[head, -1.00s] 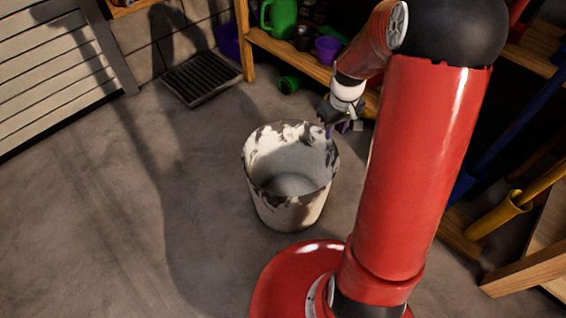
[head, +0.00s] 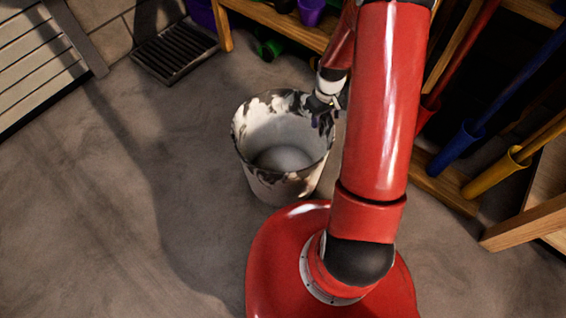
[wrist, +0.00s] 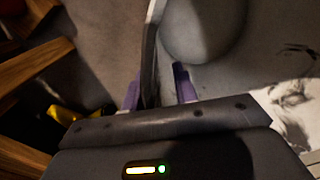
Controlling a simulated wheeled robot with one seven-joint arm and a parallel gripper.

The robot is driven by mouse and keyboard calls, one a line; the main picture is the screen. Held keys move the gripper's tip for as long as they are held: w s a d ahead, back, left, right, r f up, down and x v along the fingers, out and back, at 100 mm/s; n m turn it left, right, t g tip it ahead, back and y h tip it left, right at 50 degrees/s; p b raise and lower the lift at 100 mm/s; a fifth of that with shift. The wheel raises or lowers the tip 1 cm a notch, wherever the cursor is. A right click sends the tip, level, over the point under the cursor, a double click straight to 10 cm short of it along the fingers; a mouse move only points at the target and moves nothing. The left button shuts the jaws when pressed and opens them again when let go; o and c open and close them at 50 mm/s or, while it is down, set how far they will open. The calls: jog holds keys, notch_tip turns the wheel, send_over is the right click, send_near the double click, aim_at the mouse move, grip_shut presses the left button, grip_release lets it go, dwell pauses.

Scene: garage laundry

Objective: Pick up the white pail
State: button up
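The white pail (head: 283,186) stands upright and open on the concrete floor, its white sides marked with dark, worn patches. It looks empty. My gripper (head: 322,115) points down at the right side of its rim. In the wrist view, the purple-tipped fingers of my gripper (wrist: 158,88) are apart, one on each side of the pail's thin wall (wrist: 149,45). A gap shows between the wall and the inner finger. The pail's inside (wrist: 290,100) fills the right of that view. My arm hides part of the area right of the pail.
A wooden shelf (head: 270,18) with a purple cup (head: 311,11) stands behind the pail. A green item (head: 268,49) lies on the floor below it. A floor drain (head: 175,50) is at upper left. A wooden rack with colored tubes (head: 458,152) stands right. Floor to the left is clear.

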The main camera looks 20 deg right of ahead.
jog(key=shift+f, duration=0.3)
dwell(0.4)
grip_shut()
jog(key=shift+r, duration=0.1)
dwell(1.1)
